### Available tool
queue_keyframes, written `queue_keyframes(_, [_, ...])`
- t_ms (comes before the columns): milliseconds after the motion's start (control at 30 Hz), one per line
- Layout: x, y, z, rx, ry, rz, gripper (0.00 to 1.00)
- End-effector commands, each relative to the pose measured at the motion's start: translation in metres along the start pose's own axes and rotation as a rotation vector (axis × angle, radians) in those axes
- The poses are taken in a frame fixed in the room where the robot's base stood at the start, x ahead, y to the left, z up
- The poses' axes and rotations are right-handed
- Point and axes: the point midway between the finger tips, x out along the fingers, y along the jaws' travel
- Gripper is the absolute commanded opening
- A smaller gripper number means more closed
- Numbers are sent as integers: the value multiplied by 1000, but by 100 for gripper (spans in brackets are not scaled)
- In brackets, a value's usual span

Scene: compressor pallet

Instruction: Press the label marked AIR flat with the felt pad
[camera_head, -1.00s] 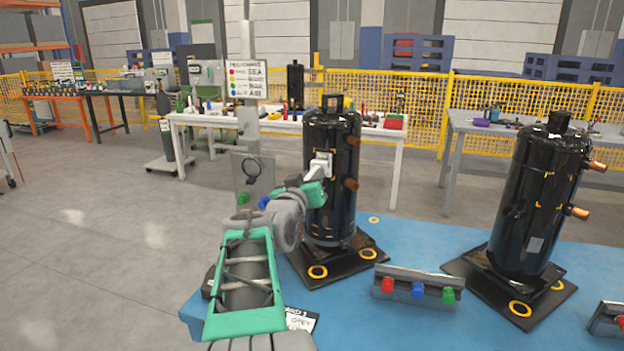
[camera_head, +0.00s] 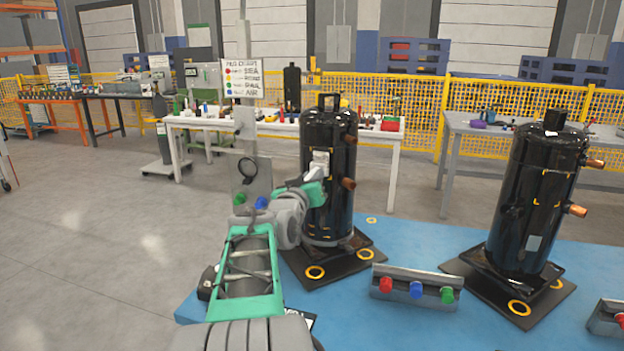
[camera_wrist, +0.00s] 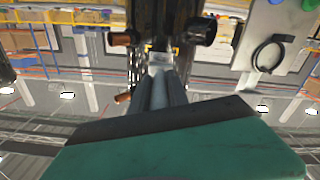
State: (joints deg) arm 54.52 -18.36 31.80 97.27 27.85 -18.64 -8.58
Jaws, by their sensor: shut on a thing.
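A tall black compressor (camera_head: 328,215) stands upright on a black base plate, with copper stubs on its right side. My gripper (camera_head: 317,170) is at its upper front face, close to a pale square patch (camera_head: 320,157). I cannot read lettering on the patch or tell whether it is the label marked AIR. In the wrist view my gripper (camera_wrist: 160,78) is shut on a small pale block (camera_wrist: 159,61), likely the felt pad, in front of the dark compressor. Whether it touches the compressor is unclear.
A second black compressor (camera_head: 535,200) stands at the right on the blue pallet (camera_head: 410,260). A metal bracket with red, blue and green knobs (camera_head: 416,289) lies between them. A grey post panel with a black ring (camera_head: 250,180) stands left of my gripper.

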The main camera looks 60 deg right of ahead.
Motion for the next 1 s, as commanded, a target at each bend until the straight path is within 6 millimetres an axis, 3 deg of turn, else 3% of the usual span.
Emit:
queue_keyframes(600, [7, 0, -1, 1, 2, 0, 0])
queue_keyframes(1000, [0, 0, 1, 1, 3, 1, 0])
